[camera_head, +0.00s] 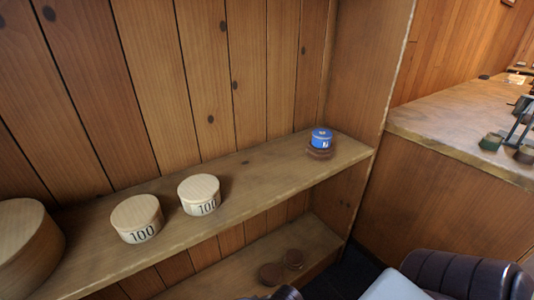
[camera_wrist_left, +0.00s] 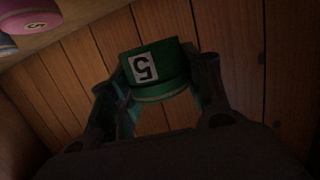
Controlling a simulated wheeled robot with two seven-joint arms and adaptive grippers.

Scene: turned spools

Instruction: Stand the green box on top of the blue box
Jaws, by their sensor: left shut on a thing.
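The green box (camera_wrist_left: 165,68) is a short round box with a dark number 5 on a white label, upside down in the left wrist view. My left gripper (camera_wrist_left: 161,82) is shut on it, one finger on each side, against a background of wooden boards. The blue box (camera_head: 321,137), small and round with a white mark, sits on a brown turned base (camera_head: 319,152) near the right end of the upper shelf in the head view. I cannot make out the green box or my left gripper in the head view.
Two pale round boxes marked 100 (camera_head: 137,219) (camera_head: 199,195) and a larger pale round box (camera_head: 28,248) stand left on the upper shelf (camera_head: 258,181). The left wrist view shows a pink round box (camera_wrist_left: 32,18) at upper left.

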